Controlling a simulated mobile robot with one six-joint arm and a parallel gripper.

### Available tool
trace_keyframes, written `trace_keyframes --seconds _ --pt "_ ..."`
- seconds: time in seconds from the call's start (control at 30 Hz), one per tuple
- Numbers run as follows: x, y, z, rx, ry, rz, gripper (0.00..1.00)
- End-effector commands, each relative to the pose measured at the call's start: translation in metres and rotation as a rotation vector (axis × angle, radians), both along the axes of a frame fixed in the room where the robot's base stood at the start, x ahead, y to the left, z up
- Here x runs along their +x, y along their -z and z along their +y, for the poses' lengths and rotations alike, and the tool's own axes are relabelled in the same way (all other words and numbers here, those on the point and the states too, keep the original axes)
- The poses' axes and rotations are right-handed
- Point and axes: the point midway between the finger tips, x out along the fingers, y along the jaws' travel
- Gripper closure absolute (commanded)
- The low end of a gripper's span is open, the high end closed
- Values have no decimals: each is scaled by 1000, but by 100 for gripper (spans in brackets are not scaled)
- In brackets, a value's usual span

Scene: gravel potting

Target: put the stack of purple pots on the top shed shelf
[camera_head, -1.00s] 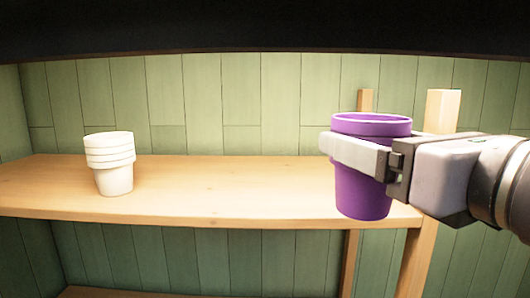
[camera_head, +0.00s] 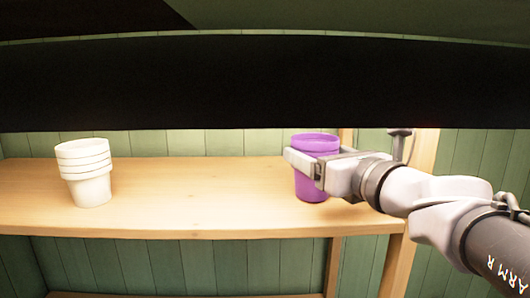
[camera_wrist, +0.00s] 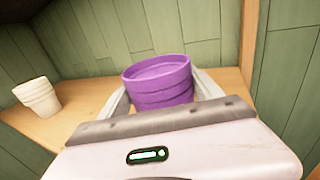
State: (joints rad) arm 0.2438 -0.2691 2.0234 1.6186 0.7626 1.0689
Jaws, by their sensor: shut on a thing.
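The stack of purple pots (camera_head: 312,185) is upright at the right part of the wooden shelf (camera_head: 200,205) in the head view. My gripper (camera_head: 307,157) is shut on it, with a finger on either side below the rim. In the wrist view the purple stack (camera_wrist: 160,85) sits between the two fingers (camera_wrist: 165,95), and several stacked rims show. The pot's base is over the shelf boards; I cannot tell whether it touches them.
A stack of white pots (camera_head: 84,172) stands on the shelf's left part, with clear board between the stacks. A wooden post (camera_head: 402,255) stands at the shelf's right end. A dark band (camera_head: 250,85) crosses the upper head view. A green plank wall is behind.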

Motion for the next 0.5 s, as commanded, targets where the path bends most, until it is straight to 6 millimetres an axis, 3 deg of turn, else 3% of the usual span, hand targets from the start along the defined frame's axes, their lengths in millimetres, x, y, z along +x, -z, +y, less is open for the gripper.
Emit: trace_keyframes --seconds 0.3,0.33,0.4,0.5 --pt "0 4 0 -1 0 -1 80" --pt "0 3 0 -1 0 0 20" --pt "0 3 0 -1 0 0 6" --pt "0 2 0 -1 0 0 3"
